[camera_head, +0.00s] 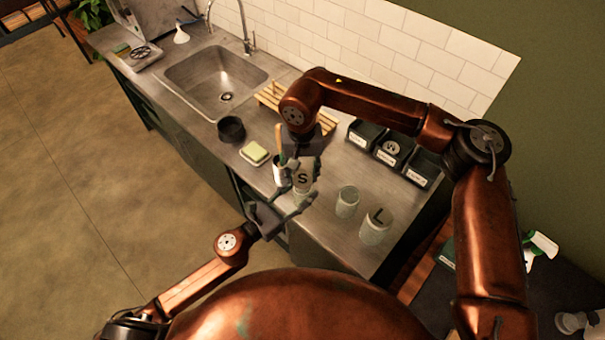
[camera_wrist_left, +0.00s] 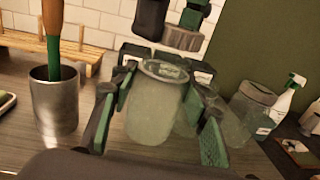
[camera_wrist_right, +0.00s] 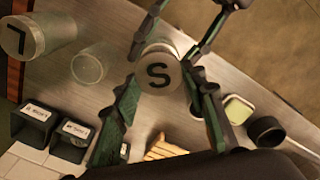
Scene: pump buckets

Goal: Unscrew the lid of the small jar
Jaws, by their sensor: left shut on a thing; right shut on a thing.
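The small jar (camera_wrist_left: 152,110) is clear glass and stands upright with its open rim showing in the left wrist view. My left gripper (camera_head: 293,205) is shut around its body. The jar's lid (camera_wrist_left: 183,38), grey and ribbed at the side, is apart from the jar, a little above it. Its top carries a black S in the right wrist view (camera_wrist_right: 158,76) and in the head view (camera_head: 303,178). My right gripper (camera_head: 303,163) is shut on this lid from above. The jar's body is mostly hidden behind lid and fingers in the head view.
An unlidded jar (camera_head: 347,201) and a larger jar (camera_head: 375,230) with an L lid stand right of the grippers. A metal cup (camera_wrist_left: 55,105) with a brush and a sponge dish (camera_head: 255,153) are on the left. Black bins (camera_head: 404,152) and a wooden rack (camera_head: 270,97) stand behind.

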